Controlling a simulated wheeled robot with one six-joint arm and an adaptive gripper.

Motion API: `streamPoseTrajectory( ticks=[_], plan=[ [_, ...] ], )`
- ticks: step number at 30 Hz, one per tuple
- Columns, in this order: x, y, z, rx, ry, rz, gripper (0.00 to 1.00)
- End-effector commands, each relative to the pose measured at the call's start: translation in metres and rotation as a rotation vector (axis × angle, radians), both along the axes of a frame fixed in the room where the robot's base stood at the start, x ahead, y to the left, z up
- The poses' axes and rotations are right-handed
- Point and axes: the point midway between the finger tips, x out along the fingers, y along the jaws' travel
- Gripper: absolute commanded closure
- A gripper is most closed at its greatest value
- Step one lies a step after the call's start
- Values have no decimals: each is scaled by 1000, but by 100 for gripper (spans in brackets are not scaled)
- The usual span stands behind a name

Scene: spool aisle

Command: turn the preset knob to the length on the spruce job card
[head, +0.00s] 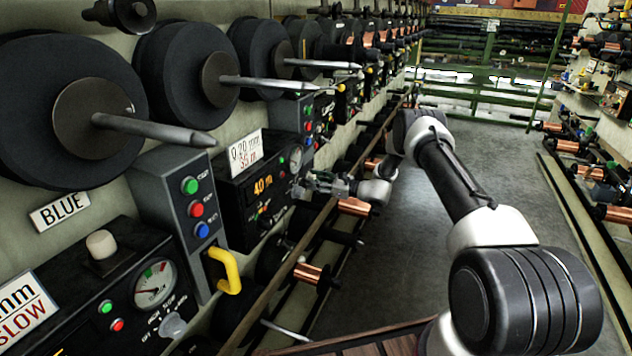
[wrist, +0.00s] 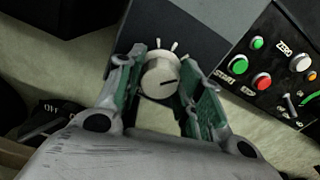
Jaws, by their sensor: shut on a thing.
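My gripper (head: 322,184) reaches the front of a black control box (head: 232,190) in the head view. In the wrist view my gripper (wrist: 163,88) is shut on a white round knob (wrist: 160,72), one green-padded finger on each side. In the head view the knob is hidden behind the gripper. A white card (head: 246,151) on the box reads "0.20 mm" and "35 m" in red. The lit display (head: 263,186) reads about 40 m. No spruce label is readable.
A grey button box (head: 180,200) with a yellow handle (head: 226,271) stands nearer, beside a "BLUE" label (head: 60,212) and large black spools (head: 60,110) with protruding spindles. Copper spools (head: 308,274) line a low rail. The aisle floor (head: 385,270) to the right is clear.

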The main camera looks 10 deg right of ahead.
Motion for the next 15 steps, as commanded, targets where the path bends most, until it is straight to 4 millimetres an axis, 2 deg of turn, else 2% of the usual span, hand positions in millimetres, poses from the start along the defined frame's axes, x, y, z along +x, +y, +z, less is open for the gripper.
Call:
streamPoseTrajectory(
  ticks=[15],
  plan=[
    [-1,0,-1,-139,-190,0,87]
  ],
)
